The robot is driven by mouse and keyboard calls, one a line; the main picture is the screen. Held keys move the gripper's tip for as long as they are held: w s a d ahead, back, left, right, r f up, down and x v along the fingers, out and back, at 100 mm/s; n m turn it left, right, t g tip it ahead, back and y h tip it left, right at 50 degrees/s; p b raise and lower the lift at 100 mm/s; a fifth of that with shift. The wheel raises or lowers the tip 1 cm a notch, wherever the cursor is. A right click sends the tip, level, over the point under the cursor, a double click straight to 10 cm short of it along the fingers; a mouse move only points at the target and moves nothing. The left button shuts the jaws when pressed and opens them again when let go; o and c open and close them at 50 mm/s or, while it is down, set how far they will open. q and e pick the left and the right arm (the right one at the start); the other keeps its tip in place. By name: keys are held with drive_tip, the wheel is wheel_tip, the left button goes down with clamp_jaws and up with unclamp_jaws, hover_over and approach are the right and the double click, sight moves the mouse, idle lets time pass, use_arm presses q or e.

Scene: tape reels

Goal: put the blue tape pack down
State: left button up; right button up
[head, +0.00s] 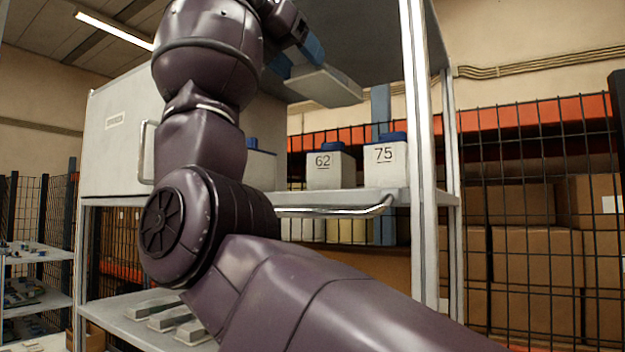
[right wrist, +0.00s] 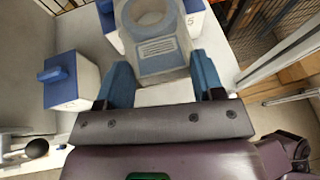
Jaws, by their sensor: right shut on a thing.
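The tape pack (head: 327,86) is a flat pale grey case, seen from below and the side in the head view. In the head view the gripper (head: 300,55) is partly hidden by my arm. The pack is held in the air above the shelf (head: 300,198) and its numbered boxes. My left gripper is not in view.
White boxes with blue tops, numbered 62 (head: 324,167) and 75 (head: 386,167), stand on the shelf. A metal post (head: 420,150) rises at the shelf's right. Grey packs (head: 170,320) lie on the lower shelf. A wire fence (head: 530,210) stands behind.

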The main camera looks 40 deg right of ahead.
wheel_tip(320, 180, down, 14)
drive_tip(key=shift+w, duration=0.1)
drive_tip(key=shift+f, duration=2.2)
drive_tip(key=shift+f, duration=0.1)
drive_tip(key=shift+f, duration=0.1)
drive_tip(key=o, duration=1.1)
drive_tip(key=shift+c, duration=0.2)
